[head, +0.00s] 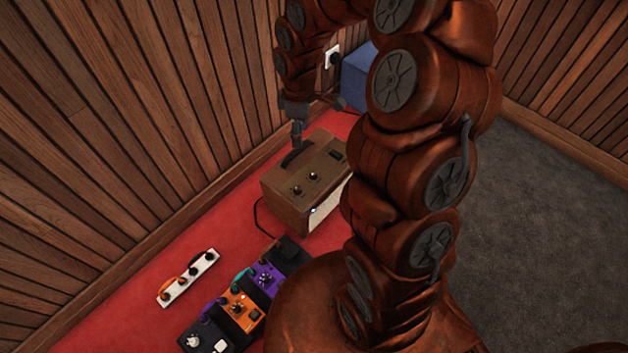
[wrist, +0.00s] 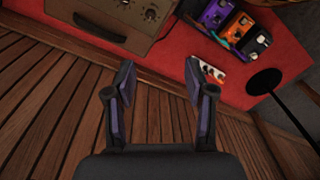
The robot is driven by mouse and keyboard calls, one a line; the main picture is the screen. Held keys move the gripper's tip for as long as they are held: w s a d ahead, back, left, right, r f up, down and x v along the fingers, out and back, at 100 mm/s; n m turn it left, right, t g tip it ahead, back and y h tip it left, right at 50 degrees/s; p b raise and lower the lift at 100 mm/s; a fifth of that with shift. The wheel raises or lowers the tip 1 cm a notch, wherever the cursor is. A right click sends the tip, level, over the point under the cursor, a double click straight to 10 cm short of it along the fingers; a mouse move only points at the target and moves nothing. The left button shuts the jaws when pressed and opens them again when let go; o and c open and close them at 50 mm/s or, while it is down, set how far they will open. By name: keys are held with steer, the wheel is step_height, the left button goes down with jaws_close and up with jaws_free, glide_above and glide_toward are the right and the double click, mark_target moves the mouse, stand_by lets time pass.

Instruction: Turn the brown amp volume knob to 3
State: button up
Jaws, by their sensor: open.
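The brown amp (head: 276,199) stands on the red carpet, with a dark carrying handle (head: 298,154) on its top. Two dark knobs, one at the left (head: 297,190) and one at the right (head: 313,176), sit on its top panel beside a dark switch. Their markings are too small to read. In the wrist view the amp (wrist: 72,9) is at the top left, with the two knobs (wrist: 123,5) (wrist: 150,14) near the upper edge. My gripper (wrist: 159,64) is open and empty. In the head view my gripper (head: 297,138) hangs near the handle, apart from the knobs.
A wood-slat wall runs close behind the amp. A blue box (head: 358,78) stands beyond it. A black cable runs beside the amp.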

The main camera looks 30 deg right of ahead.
mark_target(313, 173)
steer(key=w+d+f+b, duration=0.1)
steer(key=d+f+b, duration=0.1)
steer(key=f, duration=0.5)
steer(key=w+d+f+n+b, duration=0.1)
steer(key=w+d+f+b, duration=0.1)
steer(key=f, duration=0.6)
steer(key=w+d+f+n+b, duration=0.1)
steer(key=w+d+f+b, duration=0.1)
steer(key=f+b, duration=0.2)
steer(key=shift+w+d+f+h+b, duration=0.15)
steer(key=shift+f, duration=0.7)
steer(key=shift+w+d+f+h+b, duration=0.1)
steer(key=shift+d+f+h+b, duration=0.05)
steer(key=shift+f, duration=0.7)
step_height(313, 173, down, 7)
steer(key=shift+f+b, duration=0.2)
steer(key=shift+b, duration=1.05)
jaws_close()
